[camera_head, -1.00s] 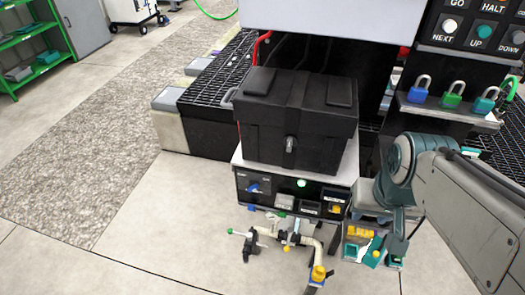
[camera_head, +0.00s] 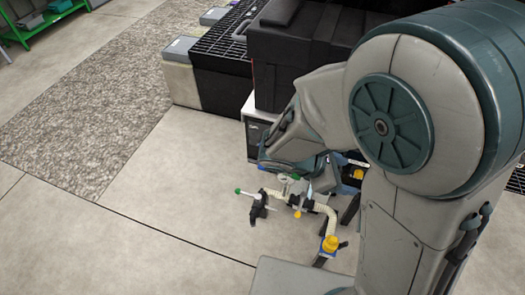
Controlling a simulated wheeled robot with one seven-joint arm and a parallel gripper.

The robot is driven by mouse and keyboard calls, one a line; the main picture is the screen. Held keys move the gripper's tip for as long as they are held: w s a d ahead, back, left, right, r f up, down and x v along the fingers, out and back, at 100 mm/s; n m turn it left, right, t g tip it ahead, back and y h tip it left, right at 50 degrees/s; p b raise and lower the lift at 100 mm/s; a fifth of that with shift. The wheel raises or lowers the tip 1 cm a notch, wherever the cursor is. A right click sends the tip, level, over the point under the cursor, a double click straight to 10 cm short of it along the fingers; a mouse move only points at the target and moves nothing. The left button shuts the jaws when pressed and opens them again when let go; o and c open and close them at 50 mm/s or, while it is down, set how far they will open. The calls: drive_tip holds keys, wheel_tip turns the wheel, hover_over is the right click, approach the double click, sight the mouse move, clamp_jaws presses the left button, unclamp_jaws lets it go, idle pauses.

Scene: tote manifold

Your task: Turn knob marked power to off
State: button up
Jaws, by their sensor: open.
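The control panel (camera_head: 256,136) is a dark-faced, light-edged box under the black case. Only its left part shows in the head view, and my arm covers the rest. The power knob is hidden behind my arm, so its setting cannot be seen. My gripper (camera_head: 282,162) is low in front of the panel, partly hidden by my own arm links. It is open, but its fingertips are hard to make out. I cannot tell whether it touches the panel.
A pale hose assembly with a black clamp (camera_head: 259,206) and a yellow-capped fitting (camera_head: 330,244) stands just below my gripper. The black case (camera_head: 282,60) sits above the panel. A dark grate (camera_head: 226,45) is behind left. The floor at left is clear.

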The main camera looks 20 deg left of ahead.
drive_tip(key=a+f+n+t+y+b, duration=0.3)
drive_tip(key=a+f+n+t, duration=0.15)
drive_tip(key=a+n, duration=0.35)
drive_tip(key=a+f+n+t+y+b, duration=0.25)
drive_tip(key=a+n+t, duration=0.25)
drive_tip(key=a+n, duration=0.25)
drive_tip(key=a+f+n+t+y+b, duration=0.25)
drive_tip(key=a+f+n+t, duration=0.2)
drive_tip(key=a+n, duration=0.35)
drive_tip(key=w+b, duration=0.2)
drive_tip(key=w, duration=1)
drive_tip(key=shift+w+d+m, duration=0.15)
drive_tip(key=shift+w+m, duration=0.15)
drive_tip(key=shift+m, duration=0.05)
drive_tip(key=shift+c, duration=0.3)
drive_tip(key=c, duration=0.9)
